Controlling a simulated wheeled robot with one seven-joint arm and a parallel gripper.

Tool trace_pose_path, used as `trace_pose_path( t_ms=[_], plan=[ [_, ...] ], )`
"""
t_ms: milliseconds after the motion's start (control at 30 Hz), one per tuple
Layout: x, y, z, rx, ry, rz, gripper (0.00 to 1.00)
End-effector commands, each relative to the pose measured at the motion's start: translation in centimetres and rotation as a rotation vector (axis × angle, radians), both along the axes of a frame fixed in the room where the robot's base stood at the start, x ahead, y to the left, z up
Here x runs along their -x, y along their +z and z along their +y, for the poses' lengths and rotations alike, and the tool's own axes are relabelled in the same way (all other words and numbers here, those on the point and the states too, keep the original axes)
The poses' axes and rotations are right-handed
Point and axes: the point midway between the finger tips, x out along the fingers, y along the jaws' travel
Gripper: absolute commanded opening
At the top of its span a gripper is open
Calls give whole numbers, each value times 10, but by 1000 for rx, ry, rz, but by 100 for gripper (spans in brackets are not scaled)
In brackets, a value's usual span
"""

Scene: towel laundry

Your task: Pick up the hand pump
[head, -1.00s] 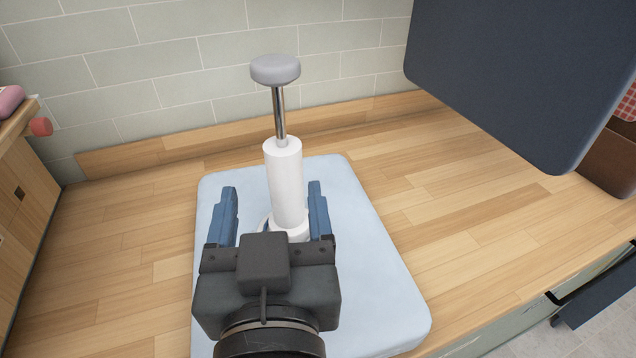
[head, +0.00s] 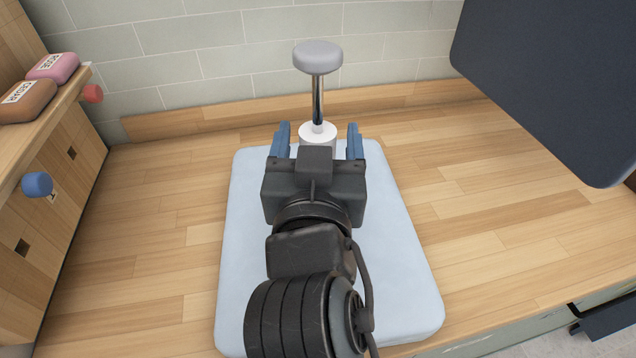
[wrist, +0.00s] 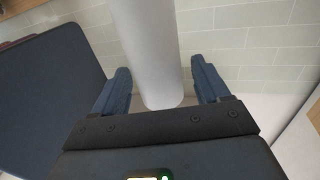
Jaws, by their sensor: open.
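The hand pump stands upright with a grey knob (head: 317,57), a metal rod and a white cylinder (head: 318,132). It is at the far part of a pale blue folded towel (head: 400,270) on the wooden counter. My gripper (head: 318,140) is open, with one blue finger on each side of the white cylinder. In the wrist view the cylinder (wrist: 150,50) passes between the two fingertips (wrist: 160,80), with gaps on both sides. My gripper body hides the lower part of the pump in the head view.
A dark panel (head: 560,80) hangs at the upper right. At the left is a wooden shelf unit (head: 60,200) with a blue knob (head: 37,184), a red knob (head: 92,93), and a pink bar (head: 53,66) and brown bar (head: 25,98) on top. The counter (head: 170,240) is bare on both sides.

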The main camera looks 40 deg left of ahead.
Motion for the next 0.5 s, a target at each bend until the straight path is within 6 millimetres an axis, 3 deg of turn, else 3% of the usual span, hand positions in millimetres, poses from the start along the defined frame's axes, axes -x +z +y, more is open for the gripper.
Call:
trace_pose_path(
  t_ms=[67,500],
  plan=[
    [0,0,0,0,0,0,75],
    [0,0,0,1,0,1,33]
  ],
)
